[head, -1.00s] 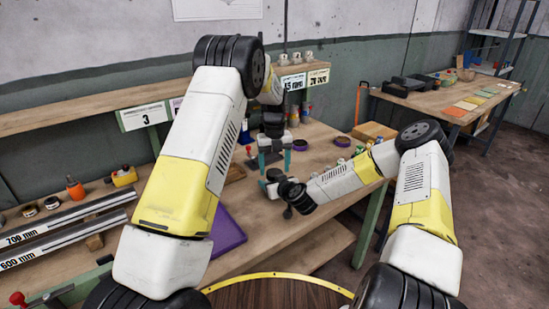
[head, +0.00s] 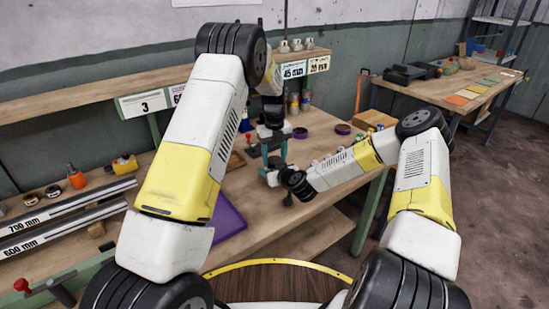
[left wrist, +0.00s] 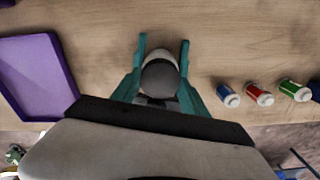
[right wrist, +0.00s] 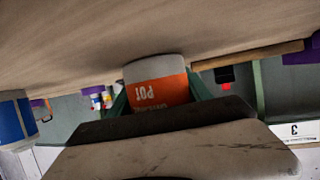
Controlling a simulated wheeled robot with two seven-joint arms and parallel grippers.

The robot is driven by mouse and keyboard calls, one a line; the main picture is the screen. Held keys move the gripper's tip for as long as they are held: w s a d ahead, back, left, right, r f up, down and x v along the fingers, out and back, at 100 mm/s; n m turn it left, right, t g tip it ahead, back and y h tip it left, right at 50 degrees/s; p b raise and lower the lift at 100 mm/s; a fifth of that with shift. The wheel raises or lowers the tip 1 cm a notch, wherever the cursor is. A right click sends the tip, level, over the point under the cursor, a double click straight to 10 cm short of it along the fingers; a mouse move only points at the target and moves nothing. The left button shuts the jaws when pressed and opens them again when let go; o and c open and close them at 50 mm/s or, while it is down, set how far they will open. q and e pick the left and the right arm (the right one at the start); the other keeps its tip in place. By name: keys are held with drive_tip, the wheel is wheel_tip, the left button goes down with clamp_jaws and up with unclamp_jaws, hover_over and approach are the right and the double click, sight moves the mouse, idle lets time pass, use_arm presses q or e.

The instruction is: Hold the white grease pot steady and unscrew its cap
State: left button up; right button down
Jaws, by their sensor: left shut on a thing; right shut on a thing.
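The white grease pot (right wrist: 155,68) has an orange band reading "POT", which appears upside down in the right wrist view. My right gripper (right wrist: 158,88) is shut on its body, one teal finger on each side. In the left wrist view the dark grey round cap (left wrist: 160,80) lies between the teal fingers of my left gripper (left wrist: 163,58), which is shut on it from above. A pale rim shows beyond the cap. In the head view my left gripper (head: 274,152) points down over the bench and my right gripper comes in low from the right; they mostly hide the pot.
A purple tray (head: 228,221) lies on the bench left of the grippers; it also shows in the left wrist view (left wrist: 38,75). Blue (left wrist: 228,95), red (left wrist: 259,95) and green (left wrist: 291,90) small containers stand to the right there.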

use_arm(q)
drive_tip(key=n, duration=0.5)
drive_tip(key=shift+n, duration=0.3)
drive_tip(key=o, duration=1.5)
drive_tip(key=shift+o, duration=0.2)
drive_tip(key=shift+r, duration=0.1)
wheel_tip(320, 180, up, 4)
drive_tip(key=shift+r, duration=0.15)
drive_tip(key=shift+c, duration=0.3)
wheel_tip(320, 180, up, 3)
drive_tip(key=shift+r+m, duration=0.15)
drive_tip(key=shift+m, duration=0.95)
drive_tip(key=shift+f, duration=3.9)
